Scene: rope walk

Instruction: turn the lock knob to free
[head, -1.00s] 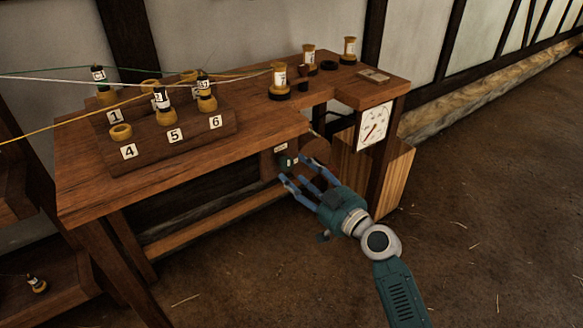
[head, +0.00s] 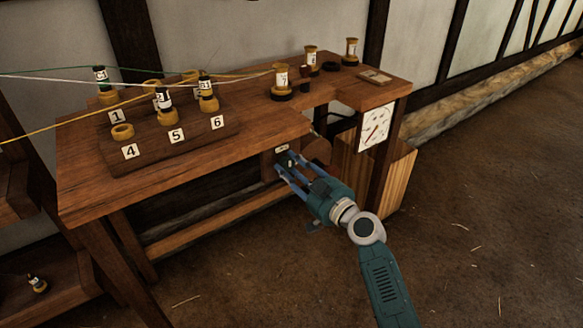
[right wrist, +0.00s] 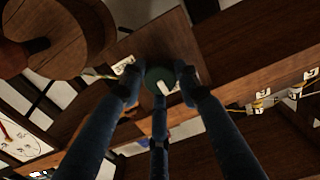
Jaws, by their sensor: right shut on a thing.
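The lock knob (right wrist: 160,77) is a dark green round knob with a white mark, in the right wrist view. It sits on a wooden plate (right wrist: 187,47) under the bench front. My right gripper (head: 285,165) is at the plate in the head view, with its fingers shut around the knob. In the right wrist view, two fingers of my right gripper (right wrist: 160,85) flank the knob and a third comes from below. The fingers partly hide the knob in the head view. My left gripper is in neither view.
The wooden bench (head: 255,120) carries a numbered spool rack (head: 195,140) with several spools and threads. A round wooden wheel (right wrist: 55,35) is close beside the plate. A dial (head: 374,126) hangs at the bench's right end. The floor (head: 470,220) to the right is clear.

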